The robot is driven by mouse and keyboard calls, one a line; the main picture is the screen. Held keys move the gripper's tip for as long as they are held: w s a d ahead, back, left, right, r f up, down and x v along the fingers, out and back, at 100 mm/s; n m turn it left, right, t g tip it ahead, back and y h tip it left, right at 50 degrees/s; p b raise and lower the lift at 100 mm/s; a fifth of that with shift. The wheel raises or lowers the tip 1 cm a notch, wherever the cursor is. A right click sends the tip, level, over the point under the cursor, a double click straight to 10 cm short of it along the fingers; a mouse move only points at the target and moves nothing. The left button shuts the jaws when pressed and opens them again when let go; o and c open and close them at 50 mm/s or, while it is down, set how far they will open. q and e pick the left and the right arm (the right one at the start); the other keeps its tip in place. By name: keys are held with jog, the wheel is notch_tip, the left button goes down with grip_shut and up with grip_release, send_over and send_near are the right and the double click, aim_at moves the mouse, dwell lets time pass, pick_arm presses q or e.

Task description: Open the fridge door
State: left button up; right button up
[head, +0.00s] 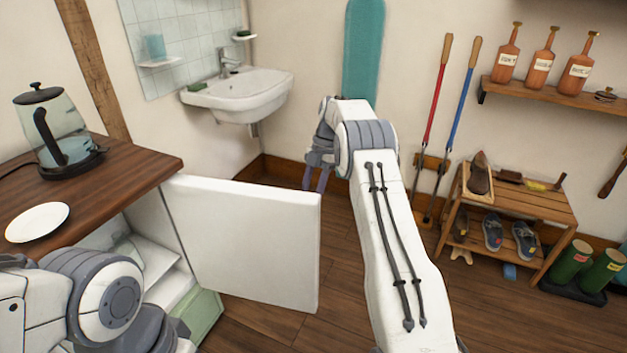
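The white fridge door (245,243) stands swung wide open, out from under the wooden counter at the left. Behind it the fridge interior (150,262) shows, with a pale shelf and a light green drawer at the bottom. My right gripper (316,182) points down just beyond the door's free upper corner. Its two fingers look a little apart with nothing between them. From this view I cannot tell whether it touches the door. My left arm is at the lower left by the fridge opening, and its gripper is out of view.
The wooden counter (120,184) holds a glass kettle (57,128) and a white plate (38,222). A white sink (240,94) hangs on the wall behind the door. A wooden shoe rack (535,200) and green boots (571,260) stand at the right.

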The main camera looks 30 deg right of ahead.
jog(key=shift+p+v, duration=0.55)
jog(key=shift+v, duration=1.6)
